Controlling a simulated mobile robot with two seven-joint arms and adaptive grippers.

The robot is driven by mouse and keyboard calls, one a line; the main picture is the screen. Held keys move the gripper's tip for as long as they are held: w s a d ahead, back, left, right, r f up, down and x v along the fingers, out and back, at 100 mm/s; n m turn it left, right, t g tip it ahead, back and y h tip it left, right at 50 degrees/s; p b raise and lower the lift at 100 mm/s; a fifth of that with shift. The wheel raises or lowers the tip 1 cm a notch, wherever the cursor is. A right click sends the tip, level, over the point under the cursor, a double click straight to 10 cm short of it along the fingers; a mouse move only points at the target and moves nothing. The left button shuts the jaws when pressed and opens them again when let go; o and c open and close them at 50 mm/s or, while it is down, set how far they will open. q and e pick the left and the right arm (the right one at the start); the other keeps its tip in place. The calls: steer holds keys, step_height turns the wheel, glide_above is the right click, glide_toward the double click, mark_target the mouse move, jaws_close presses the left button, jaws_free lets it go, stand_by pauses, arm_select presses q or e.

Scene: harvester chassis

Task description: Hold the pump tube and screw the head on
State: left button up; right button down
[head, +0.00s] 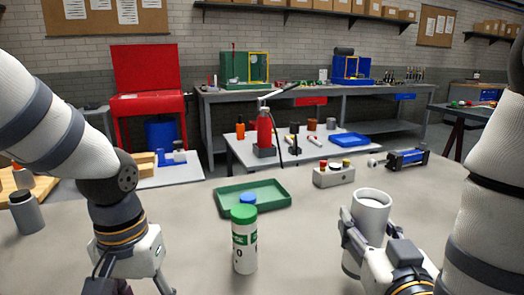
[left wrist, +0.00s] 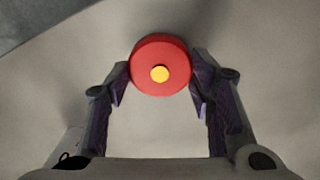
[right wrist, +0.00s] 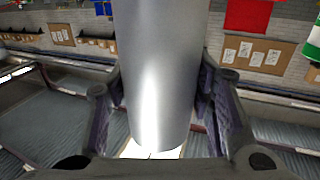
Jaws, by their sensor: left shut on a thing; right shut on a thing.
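The pump tube (head: 371,215), a pale grey open-topped cylinder, stands roughly upright at the right in the head view. My right gripper (head: 350,232) is shut around its side. In the right wrist view the smooth tube (right wrist: 160,75) sits between the fingers. My left gripper (left wrist: 158,85) is shut on a round red head (left wrist: 150,52) with a yellow centre; a finger touches each side. In the head view the left gripper is at the lower left, its fingertips and the red head cut off by the bottom edge. The head and tube are well apart.
A white bottle with a green cap (head: 244,245) stands between the arms, a blue cap (head: 247,199) behind it. A green tray (head: 221,205), a grey button box (head: 333,177) and a blue cylinder unit (head: 407,159) lie further back. A grey bottle (head: 27,215) stands left.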

arm_select(q)
steer(key=shift+r, duration=0.1)
arm_select(e)
steer(key=shift+r, duration=0.15)
steer(key=a+n+g+y, duration=0.4)
steer(key=a+n+y, duration=0.4)
steer(key=a+y, duration=0.3)
steer(key=shift+a+y, duration=0.3)
steer(key=shift+a, duration=0.6)
